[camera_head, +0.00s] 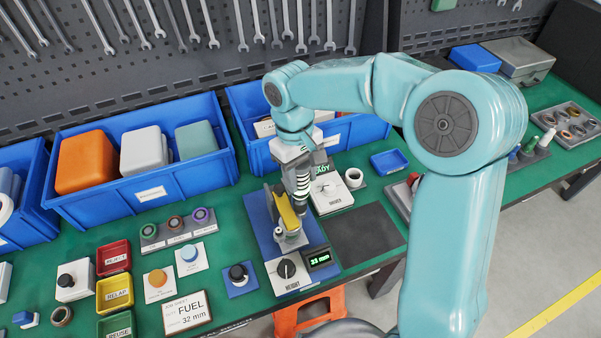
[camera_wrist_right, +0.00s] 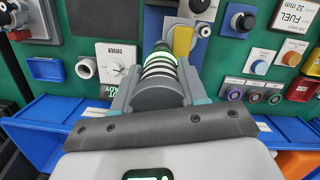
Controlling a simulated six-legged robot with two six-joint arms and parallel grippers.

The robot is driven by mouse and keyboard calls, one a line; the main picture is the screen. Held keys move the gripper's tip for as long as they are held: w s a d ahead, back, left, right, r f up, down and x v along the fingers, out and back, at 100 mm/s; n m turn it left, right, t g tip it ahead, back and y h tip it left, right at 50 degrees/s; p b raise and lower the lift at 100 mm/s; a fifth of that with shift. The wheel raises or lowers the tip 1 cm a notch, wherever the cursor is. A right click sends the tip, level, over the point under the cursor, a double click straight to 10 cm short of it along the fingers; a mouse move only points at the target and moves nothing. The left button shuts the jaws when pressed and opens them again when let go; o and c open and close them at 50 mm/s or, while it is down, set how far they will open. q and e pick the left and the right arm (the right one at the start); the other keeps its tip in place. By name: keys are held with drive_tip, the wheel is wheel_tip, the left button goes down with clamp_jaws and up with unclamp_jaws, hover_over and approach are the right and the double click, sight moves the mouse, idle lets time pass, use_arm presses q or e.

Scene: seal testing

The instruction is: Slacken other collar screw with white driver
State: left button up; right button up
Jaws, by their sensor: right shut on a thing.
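My right gripper (camera_head: 297,178) reaches down from the right arm over the blue test stand (camera_head: 263,229). It is shut on a driver (camera_wrist_right: 160,68) with dark and pale bands, which stands between the fingers in the right wrist view. The driver's tip points down toward a silver collar part (camera_head: 290,238) beside a yellow piece (camera_head: 287,212). The yellow piece also shows in the right wrist view (camera_wrist_right: 183,40). The collar screws are too small or hidden, so I cannot tell whether the tip touches one. My left gripper is out of view.
A job card (camera_head: 187,312) reads FUEL 32 mm. Blue bins (camera_head: 150,190) line the back; a dark mat (camera_head: 365,235) is clear.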

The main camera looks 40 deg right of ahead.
drive_tip(key=shift+w+r, duration=0.1)
drive_tip(key=shift+r, duration=0.6)
drive_tip(key=shift+r+p, duration=0.25)
drive_tip(key=shift+p, duration=0.15)
drive_tip(key=shift+r+p, duration=0.8)
drive_tip(key=shift+r, duration=0.1)
drive_tip(key=shift+r+p, duration=1.15)
drive_tip(key=shift+r, duration=0.25)
drive_tip(key=shift+f, duration=0.1)
